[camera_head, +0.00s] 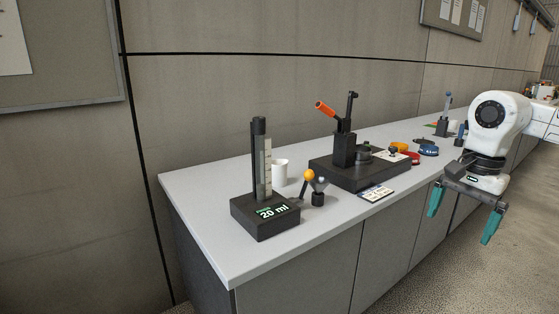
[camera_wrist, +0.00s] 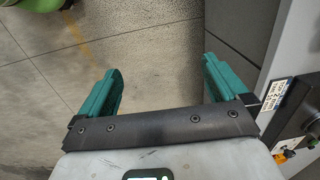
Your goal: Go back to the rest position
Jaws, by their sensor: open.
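My gripper (camera_head: 463,214) is at the right of the head view, in front of the counter's front edge and apart from everything on it. Its two teal fingers are spread wide with nothing between them. In the wrist view my gripper (camera_wrist: 162,88) points down over bare floor, and both fingers are in sight with an empty gap. Part of my white arm runs off the right edge of the head view.
The grey counter (camera_head: 205,205) carries a black "20 ml" stand (camera_head: 265,215), a white cup (camera_head: 280,172), a black press with an orange handle (camera_head: 345,150) and several small coloured parts. In the wrist view the cabinet front (camera_wrist: 238,30) is close at right. Floor (camera_wrist: 150,60) below is clear.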

